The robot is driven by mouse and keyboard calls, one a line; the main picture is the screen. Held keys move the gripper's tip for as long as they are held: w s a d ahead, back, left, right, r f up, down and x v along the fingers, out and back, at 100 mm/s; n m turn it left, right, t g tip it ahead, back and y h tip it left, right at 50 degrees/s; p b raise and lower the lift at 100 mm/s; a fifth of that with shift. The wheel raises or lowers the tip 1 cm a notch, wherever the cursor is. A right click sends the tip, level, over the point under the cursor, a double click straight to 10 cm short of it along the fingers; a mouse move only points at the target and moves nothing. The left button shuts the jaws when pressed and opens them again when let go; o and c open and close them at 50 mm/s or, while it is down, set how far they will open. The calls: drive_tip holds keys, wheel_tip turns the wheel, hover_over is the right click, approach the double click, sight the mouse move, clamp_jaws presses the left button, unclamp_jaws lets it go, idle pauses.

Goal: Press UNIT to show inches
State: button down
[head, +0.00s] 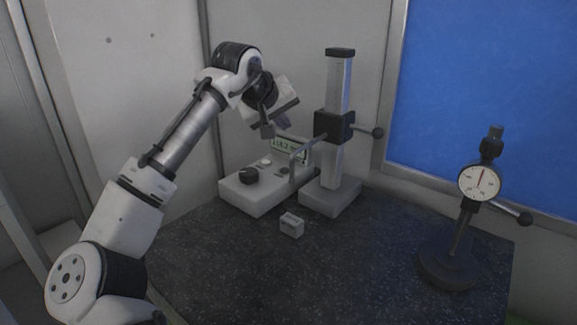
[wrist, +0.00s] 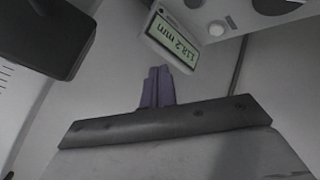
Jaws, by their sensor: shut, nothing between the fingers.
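A pale round button (wrist: 217,28) shows near the display in the wrist view; I cannot read a UNIT label. My gripper (head: 284,121) is shut and empty, above the display area. Its fingertips (wrist: 157,74) show together in the wrist view, apart from the button.
A height stand (head: 338,130) with a metal column and black clamp rises just right of the box. A small pale block (head: 291,224) lies in front. A dial gauge on a stand (head: 480,183) is at the right. The dark table (head: 340,275) is clear at the front.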

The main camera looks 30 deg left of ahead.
drive_tip(key=b, duration=0.2)
hover_over(283, 171)
wheel_tip(283, 171, down, 7)
drive_tip(key=shift+s+r, duration=0.1)
drive_tip(key=shift+f+b, duration=0.35)
drive_tip(key=shift+f, duration=0.65)
drive_tip(key=shift+f, duration=0.1)
idle(1.4)
drive_tip(key=shift+f, duration=0.3)
drive_tip(key=shift+f+b, duration=0.4)
idle(0.7)
drive_tip(key=shift+r+p, duration=0.65)
drive_tip(key=shift+r, duration=0.15)
drive_tip(key=shift+r, duration=0.15)
